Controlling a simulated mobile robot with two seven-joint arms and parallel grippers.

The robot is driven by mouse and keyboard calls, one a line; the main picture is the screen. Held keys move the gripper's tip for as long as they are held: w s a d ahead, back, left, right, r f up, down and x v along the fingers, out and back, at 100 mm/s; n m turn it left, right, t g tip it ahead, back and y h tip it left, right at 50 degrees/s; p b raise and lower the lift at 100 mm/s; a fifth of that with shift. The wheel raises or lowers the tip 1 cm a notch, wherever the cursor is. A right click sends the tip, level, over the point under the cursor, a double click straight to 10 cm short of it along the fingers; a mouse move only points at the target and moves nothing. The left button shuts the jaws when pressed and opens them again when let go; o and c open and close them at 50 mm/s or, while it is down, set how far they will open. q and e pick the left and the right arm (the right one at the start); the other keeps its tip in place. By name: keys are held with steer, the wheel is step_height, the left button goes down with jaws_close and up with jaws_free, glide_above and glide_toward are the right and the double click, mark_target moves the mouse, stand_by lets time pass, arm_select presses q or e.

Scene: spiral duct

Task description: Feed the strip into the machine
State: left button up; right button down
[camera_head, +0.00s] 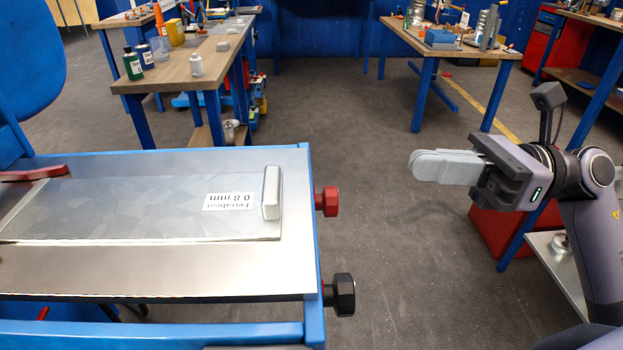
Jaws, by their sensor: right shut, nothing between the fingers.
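The strip (130,205) is a flat grey metal sheet with a mottled finish and a white label. It lies on the steel top (230,270) of a blue-framed machine at the left. A small light-grey block (271,192) sits at the strip's right end. A red knob (327,201) and a black knob (340,294) stick out of the machine's right side. My right gripper (418,165) is shut and empty, held over the floor to the right of the machine, well apart from the strip. My left gripper is not in view.
A wooden bench (205,65) with bottles stands behind the machine. Another bench (425,40) with a blue box stands at the back right. A red case (500,225) and a low shelf sit below my right arm. The grey floor (350,130) between is open.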

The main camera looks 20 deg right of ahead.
steer(key=n, duration=0.1)
steer(key=p, duration=0.5)
glide_toward(280, 177)
steer(key=shift+h, duration=0.4)
steer(key=x, duration=0.5)
steer(key=shift+w+a+r, duration=0.15)
steer(key=shift+w+r, duration=0.15)
steer(key=shift+w, duration=0.05)
steer(key=shift+w+a+f, duration=0.1)
steer(key=shift+w+a, duration=0.05)
steer(key=shift+a, duration=0.4)
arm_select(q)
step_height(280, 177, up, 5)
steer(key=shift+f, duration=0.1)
arm_select(e)
steer(key=shift+a+f, duration=0.1)
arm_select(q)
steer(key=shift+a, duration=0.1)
arm_select(e)
steer(key=shift+a, duration=0.1)
